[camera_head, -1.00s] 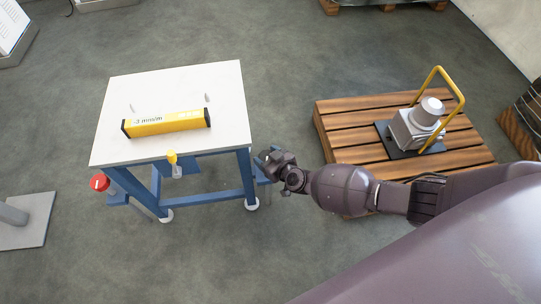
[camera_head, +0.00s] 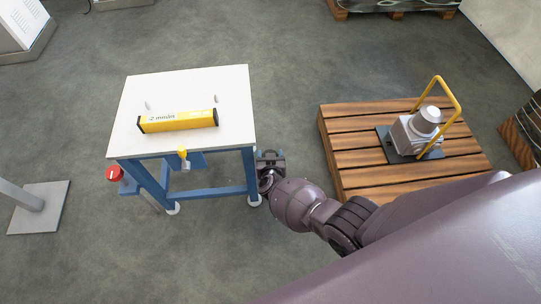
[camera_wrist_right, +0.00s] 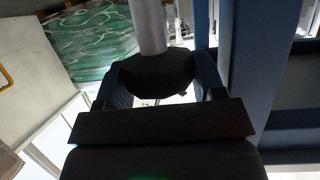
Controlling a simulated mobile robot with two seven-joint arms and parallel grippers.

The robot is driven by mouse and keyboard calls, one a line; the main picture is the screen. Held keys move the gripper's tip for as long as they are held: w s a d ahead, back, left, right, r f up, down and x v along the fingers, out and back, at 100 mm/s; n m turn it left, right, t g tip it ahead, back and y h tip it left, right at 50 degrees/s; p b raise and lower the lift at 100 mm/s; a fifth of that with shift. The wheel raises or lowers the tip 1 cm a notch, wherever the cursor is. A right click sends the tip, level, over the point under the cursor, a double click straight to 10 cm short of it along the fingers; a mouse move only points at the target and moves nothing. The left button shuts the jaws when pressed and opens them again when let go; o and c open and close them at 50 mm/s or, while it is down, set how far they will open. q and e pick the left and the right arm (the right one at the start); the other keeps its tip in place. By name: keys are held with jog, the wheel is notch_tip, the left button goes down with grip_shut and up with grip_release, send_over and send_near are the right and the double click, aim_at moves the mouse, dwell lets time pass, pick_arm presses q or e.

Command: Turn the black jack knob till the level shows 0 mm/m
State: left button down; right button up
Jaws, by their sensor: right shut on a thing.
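The yellow level (camera_head: 178,121) lies on the white table top (camera_head: 140,85). Its display reads about 2 mm/m; a minus sign in front seems to show but is hard to make out. My right gripper (camera_head: 270,160) is at the table's right side, low by the right leg. In the right wrist view its two fingers (camera_wrist_right: 165,88) are shut on the black jack knob (camera_wrist_right: 160,70), which sits under a pale rod. In the head view the gripper hides the black knob. My left gripper is not in view.
The blue table frame (camera_head: 249,172) stands right beside my right gripper. A wooden pallet (camera_head: 345,150) with a grey machine (camera_head: 415,130) stands to the right.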

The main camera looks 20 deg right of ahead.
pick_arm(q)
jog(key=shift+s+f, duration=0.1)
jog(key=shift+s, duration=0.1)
pick_arm(e)
jog(key=shift+m+g+h, duration=0.3)
jog(key=shift+m+h, duration=0.3)
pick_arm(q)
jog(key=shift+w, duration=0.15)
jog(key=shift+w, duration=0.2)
pick_arm(e)
jog(key=o, duration=0.9)
